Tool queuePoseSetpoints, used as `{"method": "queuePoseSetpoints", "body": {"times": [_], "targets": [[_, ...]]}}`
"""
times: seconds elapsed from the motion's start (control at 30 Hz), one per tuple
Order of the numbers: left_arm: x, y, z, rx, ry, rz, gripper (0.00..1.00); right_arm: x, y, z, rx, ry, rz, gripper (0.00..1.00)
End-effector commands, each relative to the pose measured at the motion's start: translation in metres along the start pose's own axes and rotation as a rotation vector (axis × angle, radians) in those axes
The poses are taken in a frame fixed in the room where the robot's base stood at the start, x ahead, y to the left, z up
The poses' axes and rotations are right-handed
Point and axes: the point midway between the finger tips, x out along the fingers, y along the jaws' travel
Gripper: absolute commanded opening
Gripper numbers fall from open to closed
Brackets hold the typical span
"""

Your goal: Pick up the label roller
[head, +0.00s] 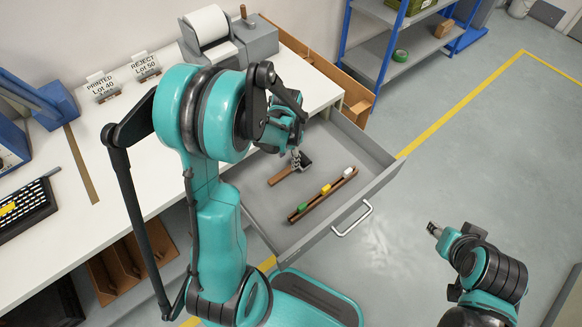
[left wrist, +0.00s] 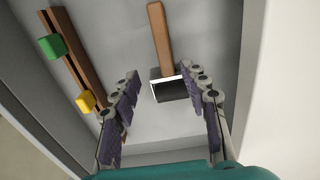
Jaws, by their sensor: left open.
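The label roller has a brown wooden handle (head: 281,178) and a dark roller head with a white edge. It lies in the open drawer; in the left wrist view its handle (left wrist: 159,38) points away and its dark head (left wrist: 171,90) shows between my fingers. My left gripper (head: 298,156) reaches down into the drawer over the head end. In the left wrist view the left gripper (left wrist: 162,78) is open, its two fingers spread on either side of the head with gaps. My right gripper (head: 434,229) is far off at the right, over the floor; its jaws are too small to read.
A brown rack (head: 325,195) with green, yellow and white pieces lies in the drawer beside the roller. The drawer walls (head: 380,185) stand close around. A white table (head: 105,150) holds a label printer (head: 230,40), two signs and a keyboard (head: 22,212).

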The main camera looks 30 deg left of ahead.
Motion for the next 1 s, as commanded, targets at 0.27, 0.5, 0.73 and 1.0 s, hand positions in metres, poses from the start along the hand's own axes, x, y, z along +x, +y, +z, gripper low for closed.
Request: {"method": "queuePoseSetpoints", "body": {"times": [0.27, 0.5, 0.73, 1.0], "targets": [[0.031, -0.002, 0.000, 0.004, -0.005, 0.004, 0.45, 0.011, 0.000, 0.008, 0.000, 0.000, 0.000, 0.40], [0.060, -0.008, 0.001, 0.004, -0.004, 0.003, 0.45, 0.027, 0.000, 0.019, 0.000, 0.000, 0.000, 0.40], [0.082, -0.008, 0.002, 0.004, -0.004, 0.003, 0.45, 0.035, 0.000, 0.025, 0.000, 0.000, 0.000, 0.40], [0.080, -0.008, 0.002, 0.004, -0.004, 0.003, 0.16, 0.033, 0.000, 0.024, 0.000, 0.000, 0.000, 0.40]]}}
